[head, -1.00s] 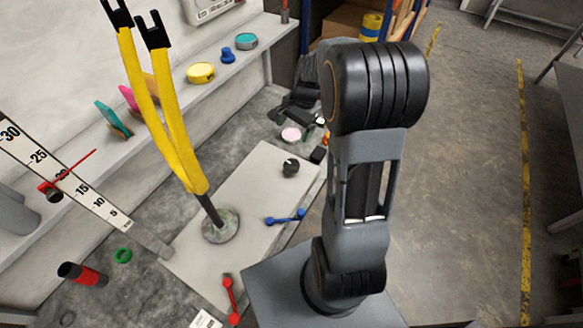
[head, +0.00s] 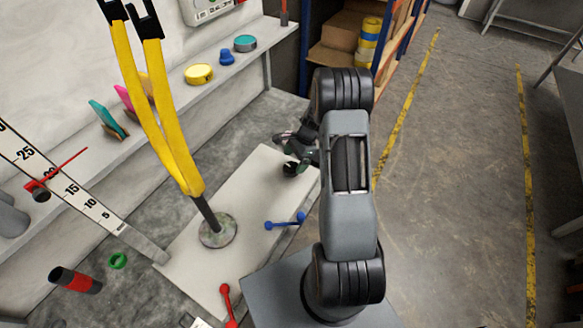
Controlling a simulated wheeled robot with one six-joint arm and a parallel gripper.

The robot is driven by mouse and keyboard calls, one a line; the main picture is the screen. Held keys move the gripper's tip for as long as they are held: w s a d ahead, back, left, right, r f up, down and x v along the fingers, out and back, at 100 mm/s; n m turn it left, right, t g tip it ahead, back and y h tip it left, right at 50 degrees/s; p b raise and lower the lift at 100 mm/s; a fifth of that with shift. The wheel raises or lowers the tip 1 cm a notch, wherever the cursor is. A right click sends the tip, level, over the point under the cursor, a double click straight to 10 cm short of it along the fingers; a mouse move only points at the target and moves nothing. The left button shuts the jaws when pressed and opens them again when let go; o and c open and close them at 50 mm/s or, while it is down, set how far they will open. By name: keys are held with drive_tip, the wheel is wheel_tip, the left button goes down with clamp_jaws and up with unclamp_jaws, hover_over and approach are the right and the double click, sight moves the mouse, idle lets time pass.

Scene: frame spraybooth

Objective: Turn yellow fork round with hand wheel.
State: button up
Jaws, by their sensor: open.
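The yellow fork (head: 158,110) stands upright on a dark stem over a round, mottled base disc (head: 218,231) on the white plate. Its two prongs end in black notched tips at the upper left. A small black knob (head: 290,171), which looks like the hand wheel, sits near the plate's far right end. My gripper (head: 292,158) is open and right at the knob, partly covering it. I cannot tell whether its fingers are around the knob or just above it.
A blue lever (head: 285,221) and a red lever (head: 228,303) lie on the white plate (head: 240,205). A scale bar (head: 85,198) with a red pointer slants at left. A shelf holds a yellow tin (head: 199,74). A red-black cylinder (head: 75,280) and green ring (head: 118,261) lie front left.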

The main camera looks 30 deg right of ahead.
sight(291, 167)
drive_tip(key=shift+x, duration=2.15)
drive_tip(key=c, duration=0.9)
drive_tip(key=shift+r, duration=0.1)
